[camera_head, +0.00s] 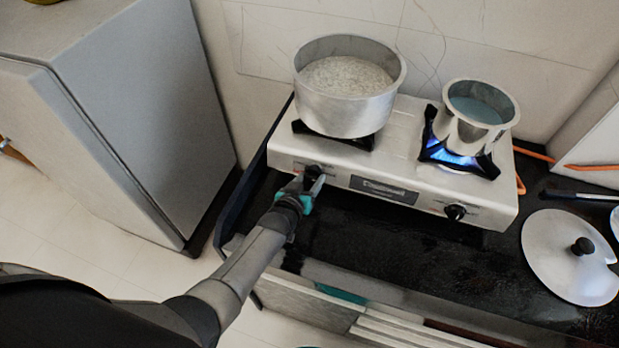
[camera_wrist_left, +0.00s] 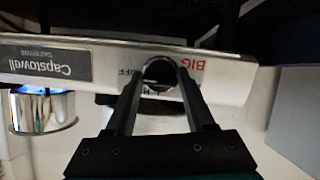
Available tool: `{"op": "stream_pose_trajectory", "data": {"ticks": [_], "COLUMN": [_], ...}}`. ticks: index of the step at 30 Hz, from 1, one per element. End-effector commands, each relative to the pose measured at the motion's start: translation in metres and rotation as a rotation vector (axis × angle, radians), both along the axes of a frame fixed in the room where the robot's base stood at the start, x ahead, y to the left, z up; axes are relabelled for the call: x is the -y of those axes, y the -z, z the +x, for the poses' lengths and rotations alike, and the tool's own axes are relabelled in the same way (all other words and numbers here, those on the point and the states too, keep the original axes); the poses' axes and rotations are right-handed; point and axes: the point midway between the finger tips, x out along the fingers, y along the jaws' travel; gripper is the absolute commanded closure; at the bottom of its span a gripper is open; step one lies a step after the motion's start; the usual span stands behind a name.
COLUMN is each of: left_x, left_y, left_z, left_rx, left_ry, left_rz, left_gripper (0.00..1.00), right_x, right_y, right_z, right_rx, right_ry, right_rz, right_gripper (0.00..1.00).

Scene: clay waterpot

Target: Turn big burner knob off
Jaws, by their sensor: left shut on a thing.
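The big burner knob (camera_wrist_left: 159,70) is a round black knob on the front panel of the silver gas stove (camera_head: 285,155). In the left wrist view, upside down, red "BIG" lettering and part of "OFF" show beside it. My left gripper (camera_head: 313,174) reaches it from the front, with one finger on each side, and is shut on it. The fingers partly hide the knob, so its angle is hard to tell. A large pot (camera_head: 345,112) of rice-like contents sits above on the left burner; no flame shows under it. My right gripper is not in view.
A small pot (camera_head: 462,130) stands on the right burner over a blue flame (camera_head: 447,155). The other knob (camera_head: 455,212) is at the panel's right. A lid (camera_head: 560,265) lies on the black counter (camera_head: 400,255). A grey cabinet (camera_head: 150,110) stands left.

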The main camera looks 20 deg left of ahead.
Motion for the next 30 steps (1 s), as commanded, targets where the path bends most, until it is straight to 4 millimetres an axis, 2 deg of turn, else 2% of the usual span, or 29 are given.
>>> {"op": "stream_pose_trajectory", "data": {"ticks": [14,15,22,30], "left_x": [-0.0007,-0.0007,-0.0005,-0.0004], "left_y": [0.0019,0.0019,0.0009,0.0000], "left_z": [-0.0013,-0.0013,-0.0006,-0.0005], "left_rx": [-0.005,-0.005,-0.002,0.000], "left_ry": [0.003,0.003,0.002,0.002], "left_rz": [0.016,0.016,0.013,0.013], "left_gripper": [1.00,0.43,0.18,0.16], "right_x": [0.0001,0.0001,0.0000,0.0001], "right_y": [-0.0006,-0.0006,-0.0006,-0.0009], "right_z": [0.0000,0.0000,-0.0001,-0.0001], "right_rx": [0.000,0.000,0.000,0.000], "right_ry": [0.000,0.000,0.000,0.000], "right_rz": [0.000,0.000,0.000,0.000], "right_gripper": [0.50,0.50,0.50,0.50]}}
